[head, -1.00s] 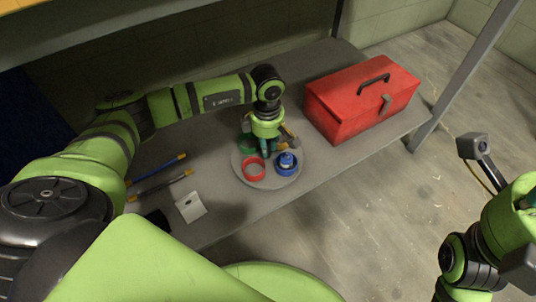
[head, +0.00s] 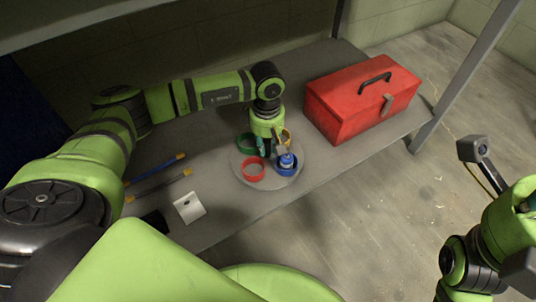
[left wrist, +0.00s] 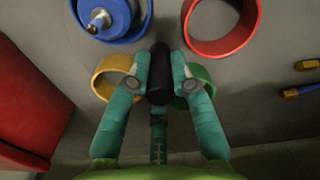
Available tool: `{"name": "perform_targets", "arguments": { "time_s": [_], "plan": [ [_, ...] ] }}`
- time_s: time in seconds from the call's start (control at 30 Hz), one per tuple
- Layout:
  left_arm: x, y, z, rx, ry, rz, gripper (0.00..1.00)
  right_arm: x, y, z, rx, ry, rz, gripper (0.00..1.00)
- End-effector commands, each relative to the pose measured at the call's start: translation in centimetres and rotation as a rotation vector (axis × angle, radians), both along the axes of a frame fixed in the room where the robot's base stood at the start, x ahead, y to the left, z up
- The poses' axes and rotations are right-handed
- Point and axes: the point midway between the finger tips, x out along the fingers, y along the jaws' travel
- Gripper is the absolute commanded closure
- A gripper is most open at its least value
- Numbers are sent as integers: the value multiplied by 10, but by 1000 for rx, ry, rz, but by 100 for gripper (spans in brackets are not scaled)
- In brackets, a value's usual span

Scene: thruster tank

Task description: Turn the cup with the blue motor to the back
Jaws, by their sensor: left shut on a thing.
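A round grey turntable (head: 239,173) lies on the grey bench and bears several coloured cups. The blue cup (head: 288,172) at its front right holds the blue motor (head: 286,160); both show top left in the left wrist view (left wrist: 104,16). The red cup (head: 253,169) is at front left, the green cup (head: 246,143) at back left, the yellow cup (head: 287,135) at back right. My left gripper (head: 266,146) points down at the middle, shut on a black upright knob (left wrist: 158,75) between the cups. My right gripper is unclear at the right edge.
A red toolbox (head: 362,97) stands to the right behind the turntable. Two thin tools (head: 158,178), blue and dark, and a white card (head: 189,207) lie to the left. A metal post (head: 462,80) rises at the bench's right end.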

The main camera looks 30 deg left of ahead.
Motion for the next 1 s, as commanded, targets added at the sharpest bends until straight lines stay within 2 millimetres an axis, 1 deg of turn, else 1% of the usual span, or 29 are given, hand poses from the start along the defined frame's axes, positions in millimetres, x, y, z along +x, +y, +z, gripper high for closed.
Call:
{"name": "perform_targets", "arguments": {
  "time_s": [0.27, 0.5, 0.63, 0.93, 1.0],
  "plan": [
    [0, 0, -1, 1, 0, -21, 100, 0, 0, -1, 0, 0, 0, 55],
    [0, 1, -1, 1, 0, -224, 100, 0, 0, -8, 0, 0, 0, 55],
    [0, 1, 0, 1, 0, -291, 100, 0, 0, -9, 0, 0, 0, 55],
    [0, 0, 0, 1, 0, -303, 100, 0, 0, -9, 0, 0, 0, 55],
    [0, 0, 0, 1, 0, -328, 100, 0, 0, -11, 0, 0, 0, 55]
  ]
}}
